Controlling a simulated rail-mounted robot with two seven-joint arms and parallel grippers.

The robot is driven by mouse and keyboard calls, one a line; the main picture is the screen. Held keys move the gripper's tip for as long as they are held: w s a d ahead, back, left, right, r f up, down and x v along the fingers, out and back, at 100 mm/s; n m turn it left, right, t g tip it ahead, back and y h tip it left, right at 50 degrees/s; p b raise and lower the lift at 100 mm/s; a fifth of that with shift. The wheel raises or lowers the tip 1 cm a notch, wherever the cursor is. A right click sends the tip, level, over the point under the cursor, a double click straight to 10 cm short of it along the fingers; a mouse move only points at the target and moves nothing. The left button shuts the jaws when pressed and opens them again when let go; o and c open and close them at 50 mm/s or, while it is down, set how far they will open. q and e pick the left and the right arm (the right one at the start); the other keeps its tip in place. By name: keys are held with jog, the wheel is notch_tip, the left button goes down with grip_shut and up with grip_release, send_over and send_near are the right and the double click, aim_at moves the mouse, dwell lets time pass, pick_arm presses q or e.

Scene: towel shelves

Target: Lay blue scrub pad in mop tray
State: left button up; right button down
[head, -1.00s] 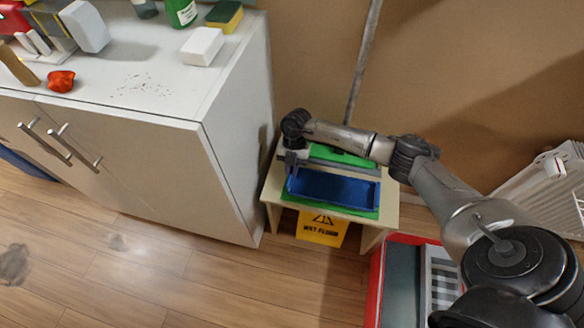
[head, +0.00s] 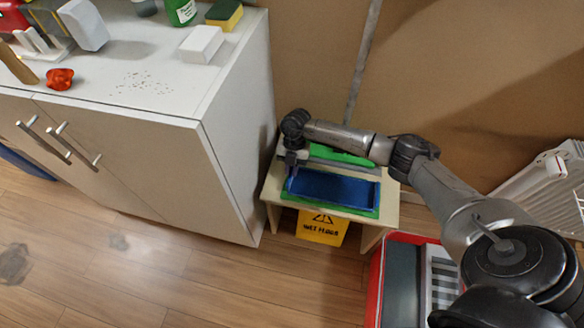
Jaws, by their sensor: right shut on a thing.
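The mop tray (head: 335,187), a blue rectangular tray, lies on a green surface on a small wooden table beside the white cabinet. My right gripper (head: 291,168) points down at the tray's left end. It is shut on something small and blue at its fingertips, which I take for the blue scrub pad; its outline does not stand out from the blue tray. I cannot tell whether it touches the tray floor. My left gripper is not in view.
A yellow wet-floor sign (head: 322,227) stands under the small table (head: 390,212). The white cabinet (head: 170,112) rises close on the left, bearing a white block (head: 201,45), a yellow-green sponge (head: 225,15) and a red object (head: 60,79). A red-edged crate (head: 376,282) and a white radiator (head: 545,185) are right.

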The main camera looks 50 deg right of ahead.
jog(key=shift+f, duration=0.4)
dwell(0.4)
jog(key=c, duration=1.1)
grip_release()
jog(key=p+v, duration=0.5)
jog(key=v, duration=0.8)
jog(key=shift+r, duration=0.35)
jog(key=shift+w+d, duration=0.1)
jog(key=shift+w, duration=0.05)
